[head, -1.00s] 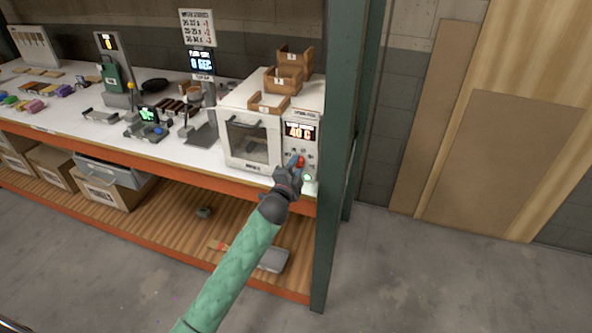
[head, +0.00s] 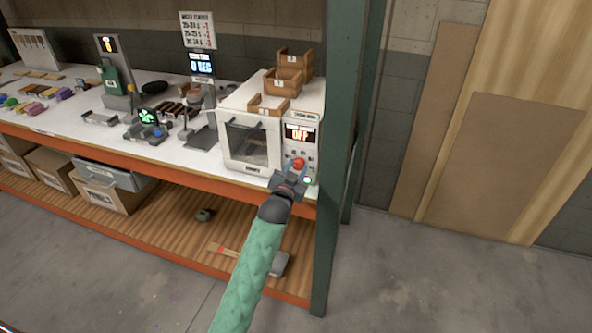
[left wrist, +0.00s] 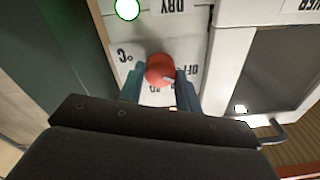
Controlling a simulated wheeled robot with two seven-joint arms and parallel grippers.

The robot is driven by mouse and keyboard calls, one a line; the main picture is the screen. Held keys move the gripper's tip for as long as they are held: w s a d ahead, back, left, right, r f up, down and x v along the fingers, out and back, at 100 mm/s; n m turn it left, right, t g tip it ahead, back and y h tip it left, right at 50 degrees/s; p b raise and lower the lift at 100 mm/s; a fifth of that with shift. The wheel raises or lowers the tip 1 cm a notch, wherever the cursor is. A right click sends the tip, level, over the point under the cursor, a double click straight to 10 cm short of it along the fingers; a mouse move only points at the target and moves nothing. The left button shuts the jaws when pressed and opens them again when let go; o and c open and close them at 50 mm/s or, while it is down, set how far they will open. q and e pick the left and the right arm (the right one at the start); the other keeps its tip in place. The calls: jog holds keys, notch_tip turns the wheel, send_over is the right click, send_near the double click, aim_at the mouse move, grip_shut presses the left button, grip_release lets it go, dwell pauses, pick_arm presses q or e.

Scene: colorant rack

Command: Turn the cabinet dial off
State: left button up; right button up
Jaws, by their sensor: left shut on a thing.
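The white cabinet (head: 252,160) stands at the right end of the workbench, with a dark window in its door. Its control panel has a display (head: 300,133) that reads OFF. The red dial (head: 298,163) is below the display and also shows in the left wrist view (left wrist: 160,70), with a pale pointer mark. A lit green button (head: 307,180) is below the dial. My left gripper (head: 296,169) is at the panel, its two blue fingers on either side of the dial, shut on it. My right gripper is not in view.
A green post (head: 340,160) rises just right of the cabinet. Wooden trays (head: 288,80) are stacked on top of the cabinet. A dispensing stand (head: 203,120) and small coloured items are on the bench to the left. The floor at right is clear.

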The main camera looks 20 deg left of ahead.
pick_arm(q)
jog(key=shift+n, duration=1.1)
jog(key=shift+f, duration=0.1)
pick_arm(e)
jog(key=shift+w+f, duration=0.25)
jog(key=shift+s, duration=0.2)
pick_arm(q)
jog(key=o, duration=1)
jog(key=shift+c, duration=0.2)
jog(key=shift+s, duration=0.3)
jog(key=s+b, duration=0.2)
jog(key=s, duration=0.5)
jog(key=shift+b, duration=0.4)
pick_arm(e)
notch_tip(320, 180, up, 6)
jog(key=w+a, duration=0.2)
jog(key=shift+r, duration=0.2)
pick_arm(q)
jog(key=shift+n, duration=0.3)
